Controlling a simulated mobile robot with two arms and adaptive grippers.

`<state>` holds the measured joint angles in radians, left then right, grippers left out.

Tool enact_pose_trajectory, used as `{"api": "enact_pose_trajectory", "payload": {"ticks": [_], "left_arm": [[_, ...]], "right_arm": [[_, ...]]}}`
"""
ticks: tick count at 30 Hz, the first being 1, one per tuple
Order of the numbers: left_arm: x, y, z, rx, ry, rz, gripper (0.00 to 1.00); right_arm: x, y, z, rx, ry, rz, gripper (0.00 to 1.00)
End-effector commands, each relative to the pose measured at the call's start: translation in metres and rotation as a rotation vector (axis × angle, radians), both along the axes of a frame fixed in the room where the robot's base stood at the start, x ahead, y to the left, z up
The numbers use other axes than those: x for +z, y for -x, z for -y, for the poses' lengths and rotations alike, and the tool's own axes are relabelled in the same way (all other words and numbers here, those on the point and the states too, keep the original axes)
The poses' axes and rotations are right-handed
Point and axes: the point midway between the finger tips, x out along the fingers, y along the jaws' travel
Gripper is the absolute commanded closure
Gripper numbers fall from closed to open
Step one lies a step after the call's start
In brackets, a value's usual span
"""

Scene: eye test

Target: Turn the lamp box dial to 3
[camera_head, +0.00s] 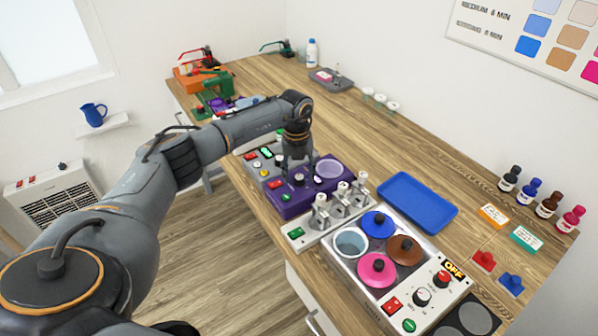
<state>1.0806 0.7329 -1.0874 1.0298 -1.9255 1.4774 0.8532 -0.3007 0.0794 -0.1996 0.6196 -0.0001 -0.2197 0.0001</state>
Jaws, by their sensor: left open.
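My left gripper (297,168) points down over the left part of the bench, open, with nothing visible between its fingers. Under and beside it is a purple box (285,208) with a round light lid, a red switch and small dark knobs. Just behind it is a grey box (256,166) with red and green lit parts, partly hidden by the gripper. I cannot tell for certain which of these is the lamp box, and no dial number is readable there. Whether the gripper touches either box is unclear. My right gripper is not in view.
A white unit with three metal clamps (325,222), a steel pot station (345,271) with coloured lids and an "OFF" display, and a blue tray (418,203) stand nearer. Small bottles (529,192) line the right wall. Bare wood (420,145) lies right of the tools.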

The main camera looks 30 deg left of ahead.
Motion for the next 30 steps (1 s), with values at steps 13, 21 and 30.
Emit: {"api": "enact_pose_trajectory", "payload": {"ticks": [13, 21, 30], "left_arm": [[-0.001, 0.000, 0.000, 0.000, 0.000, 0.000, 0.82], [-0.002, 0.000, 0.000, -0.004, -0.001, 0.000, 1.00], [-0.003, 0.000, 0.000, -0.100, -0.001, 0.000, 1.00]], "right_arm": [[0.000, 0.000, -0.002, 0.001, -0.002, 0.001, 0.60], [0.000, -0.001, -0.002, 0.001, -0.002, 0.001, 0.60], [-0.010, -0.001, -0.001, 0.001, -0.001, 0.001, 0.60]]}}
